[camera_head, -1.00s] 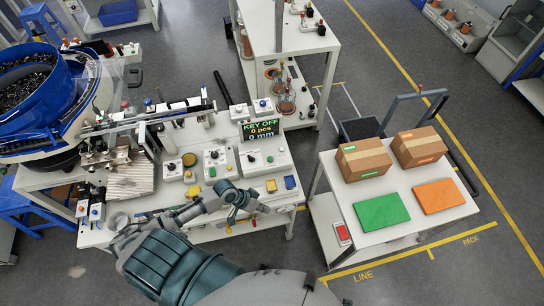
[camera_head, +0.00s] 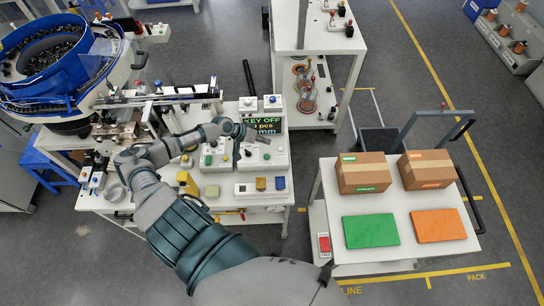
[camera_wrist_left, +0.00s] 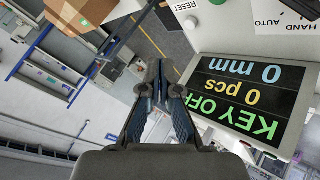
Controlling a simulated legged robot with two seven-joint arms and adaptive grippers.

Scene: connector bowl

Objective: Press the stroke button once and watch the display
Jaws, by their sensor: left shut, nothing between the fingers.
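The display (camera_head: 272,124) glows on a white control box at the bench's right; in the head view my left gripper partly covers it. In the left wrist view the display (camera_wrist_left: 250,95) appears upside down and reads KEY OFF, 0 pcs, 0 mm. My left gripper (camera_head: 264,139) is over the control box, in front of the display. In the wrist view its fingers (camera_wrist_left: 157,72) are together and empty, beside the display panel. I cannot tell which button is the stroke button. A pale button (camera_wrist_left: 190,23) shows near a RESET label.
A blue bowl feeder (camera_head: 55,105) stands at the left. A cart (camera_head: 375,257) with cartons and green and orange panels stands right. A grey floor aisle separates bench and cart.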

